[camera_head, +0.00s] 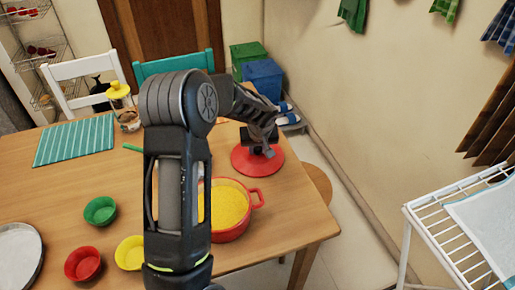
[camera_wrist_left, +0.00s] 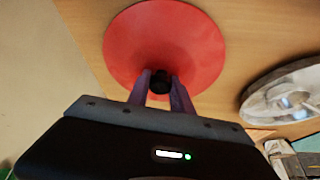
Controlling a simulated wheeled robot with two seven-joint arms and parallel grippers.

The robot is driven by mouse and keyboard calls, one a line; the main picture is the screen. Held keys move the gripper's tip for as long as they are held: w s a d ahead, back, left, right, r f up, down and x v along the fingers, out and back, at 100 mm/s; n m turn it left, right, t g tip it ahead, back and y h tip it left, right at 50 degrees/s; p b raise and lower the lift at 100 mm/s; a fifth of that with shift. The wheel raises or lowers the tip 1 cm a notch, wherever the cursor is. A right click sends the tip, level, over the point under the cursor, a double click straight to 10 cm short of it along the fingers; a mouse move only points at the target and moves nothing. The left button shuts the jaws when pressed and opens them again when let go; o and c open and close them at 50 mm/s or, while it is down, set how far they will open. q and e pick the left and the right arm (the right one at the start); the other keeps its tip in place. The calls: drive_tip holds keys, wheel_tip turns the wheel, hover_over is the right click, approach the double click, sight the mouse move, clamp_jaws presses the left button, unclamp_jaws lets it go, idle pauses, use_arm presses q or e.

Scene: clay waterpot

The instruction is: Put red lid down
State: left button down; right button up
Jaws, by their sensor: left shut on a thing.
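The red lid (camera_head: 247,160) is a flat round disc with a dark knob, at the right side of the wooden table behind the red pot (camera_head: 232,236). My left gripper (camera_head: 262,146) is above the lid. In the left wrist view, my left gripper (camera_wrist_left: 161,88) is shut on the black knob of the red lid (camera_wrist_left: 165,40). The lid lies flat, on the table or very close above it; I cannot tell if it touches. The red pot is full of yellow food, and my arm hides its left part. My right gripper is not in view.
Green (camera_head: 100,210), red (camera_head: 83,263) and yellow (camera_head: 130,252) bowls stand on the table (camera_head: 60,205) at left. A striped mat (camera_head: 75,140) and a yellow-topped jar (camera_head: 122,103) are farther back. The table's right edge is near the lid. A silver round object (camera_wrist_left: 285,92) shows in the wrist view.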

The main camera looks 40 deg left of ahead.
use_arm(q)
drive_tip(key=shift+f, duration=0.15)
drive_tip(key=c, duration=1.1)
unclamp_jaws()
drive_tip(key=shift+c, duration=0.2)
drive_tip(key=shift+r, duration=0.3)
drive_tip(key=shift+d+r, duration=0.1)
drive_tip(key=shift+r, duration=0.2)
drive_tip(key=v, duration=1.1)
drive_tip(key=shift+s+b, duration=0.2)
drive_tip(key=shift+b, duration=0.15)
